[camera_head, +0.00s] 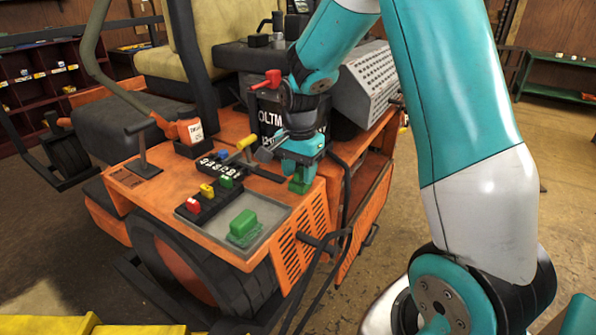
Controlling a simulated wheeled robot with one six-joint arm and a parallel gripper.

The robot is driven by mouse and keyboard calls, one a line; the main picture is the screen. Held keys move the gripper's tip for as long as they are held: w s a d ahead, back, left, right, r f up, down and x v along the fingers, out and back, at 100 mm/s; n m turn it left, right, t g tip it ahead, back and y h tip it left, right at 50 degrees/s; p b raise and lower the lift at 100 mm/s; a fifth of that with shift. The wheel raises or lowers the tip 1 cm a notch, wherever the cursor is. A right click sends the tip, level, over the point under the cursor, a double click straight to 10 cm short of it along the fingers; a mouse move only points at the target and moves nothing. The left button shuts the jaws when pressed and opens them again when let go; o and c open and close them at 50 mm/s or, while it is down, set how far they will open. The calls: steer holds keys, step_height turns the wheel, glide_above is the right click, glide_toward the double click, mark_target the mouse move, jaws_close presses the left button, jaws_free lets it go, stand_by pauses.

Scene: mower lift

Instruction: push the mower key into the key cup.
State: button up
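My gripper (300,176) points down over the right edge of the orange mower (120,183). A green part shows at its lower end; I cannot tell whether it is a fingertip or a held thing. I cannot tell whether the fingers are open or shut. No piece can be surely told as the mower key or the key cup. A black holder (180,212) on the mower deck carries small red, yellow and green pieces. A green block (243,224) lies in a grey tray (278,214) beside it, left of and nearer than my gripper.
A yellow-ended lever (246,143) and a red-handled part (265,78) stand close to my gripper. A labelled orange bottle (190,132) and a T-shaped handle (142,146) stand further left. A perforated grey box (374,80) lies behind. Open floor shows at right.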

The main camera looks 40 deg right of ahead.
steer(key=shift+r, duration=0.55)
step_height(320, 180, up, 16)
steer(key=b, duration=0.2)
steer(key=shift+r, duration=0.15)
